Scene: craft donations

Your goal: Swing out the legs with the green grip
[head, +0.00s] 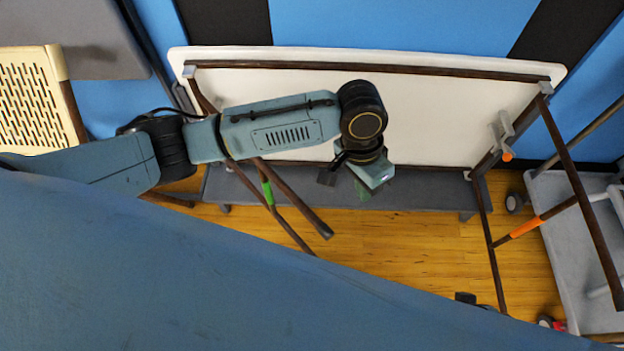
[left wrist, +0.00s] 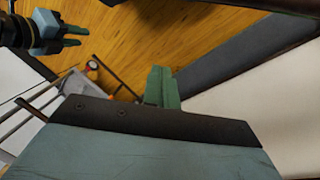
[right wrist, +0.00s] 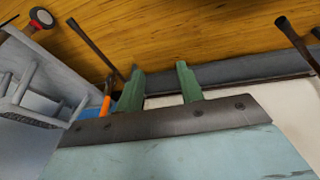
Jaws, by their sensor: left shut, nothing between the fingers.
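The pale folding table (head: 450,115) rests on its long edge with its underside facing me. The green grip (head: 268,192) sits on the brown legs (head: 292,198) at the table's left end. These legs angle down to the right, partly hidden behind my left arm. My left gripper (head: 370,180) is shut and empty, right of the green grip and apart from it; its fingers are together in the left wrist view (left wrist: 161,88). My right gripper (right wrist: 160,88) is open, its fingers apart with nothing between them. It also shows in the left wrist view (left wrist: 76,36).
The legs with the orange grip (head: 526,228) stand out from the table's right end. A grey trolley (head: 570,255) is close behind them. A grey low bench (head: 425,190) runs under the table. A cream perforated chair (head: 30,100) is at left. Wooden floor (head: 420,250) is open in the middle.

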